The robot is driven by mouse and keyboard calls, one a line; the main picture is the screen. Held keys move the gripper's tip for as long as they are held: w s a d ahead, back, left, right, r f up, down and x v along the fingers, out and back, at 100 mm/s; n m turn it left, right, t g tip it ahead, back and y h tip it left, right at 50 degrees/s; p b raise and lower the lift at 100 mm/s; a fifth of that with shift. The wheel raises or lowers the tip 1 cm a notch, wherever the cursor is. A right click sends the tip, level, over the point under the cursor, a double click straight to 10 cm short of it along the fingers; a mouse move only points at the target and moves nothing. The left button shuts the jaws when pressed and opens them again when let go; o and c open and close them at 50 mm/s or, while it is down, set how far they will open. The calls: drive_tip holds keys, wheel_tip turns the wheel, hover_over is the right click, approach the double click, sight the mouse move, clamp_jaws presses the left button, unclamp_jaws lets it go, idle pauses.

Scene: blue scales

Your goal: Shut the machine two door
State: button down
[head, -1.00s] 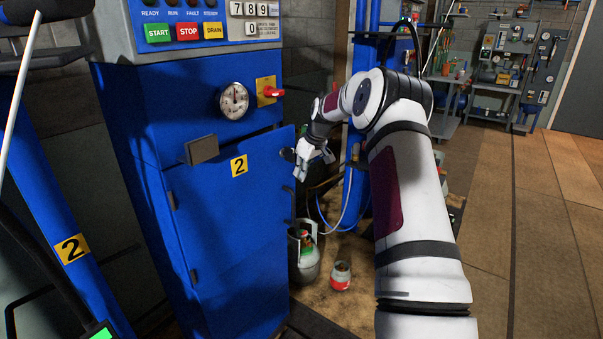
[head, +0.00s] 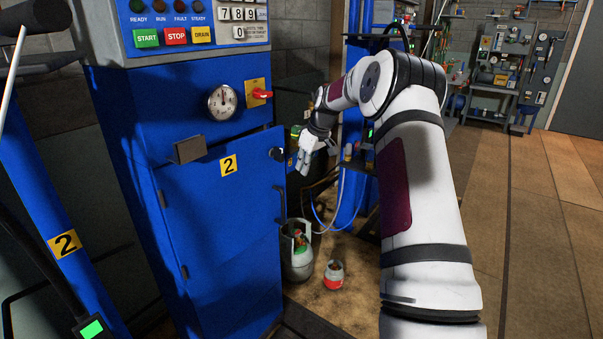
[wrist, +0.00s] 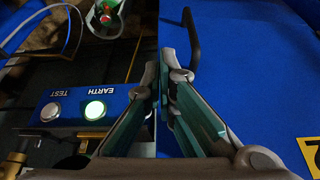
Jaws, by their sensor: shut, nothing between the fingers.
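The machine two door (head: 222,230) is a blue panel with a yellow "2" label (head: 228,166). It appears slightly ajar, its right edge standing out past the cabinet's side. My gripper (head: 303,172) is just right of that edge, pointing down. In the wrist view my gripper (wrist: 165,74) is shut and empty, its tips close to the door's edge. The door (wrist: 245,60) fills the right half there, with a dark bar handle (wrist: 193,40) beyond the fingertips. I cannot tell whether the fingers touch the door.
Machine two's cabinet (head: 130,120) carries a gauge (head: 222,102), a red switch (head: 262,94) and a control panel (head: 175,35). A grey gas cylinder (head: 297,262) and small red-white canister (head: 334,275) stand on the floor. A blue TEST/EARTH box (wrist: 75,108) is left of the gripper.

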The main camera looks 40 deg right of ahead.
drive_tip(key=v, duration=0.5)
drive_tip(key=d+f+m+t+h+b, duration=0.25)
drive_tip(key=d+f+h, duration=0.25)
drive_tip(key=d+f, duration=0.65)
drive_tip(key=n+t+y+b, duration=0.35)
drive_tip(key=t+y, duration=0.45)
drive_tip(key=t, duration=0.3)
approach(283, 184)
drive_tip(key=shift+m, duration=0.5)
drive_tip(key=b+x, duration=0.2)
drive_tip(key=x, duration=0.5)
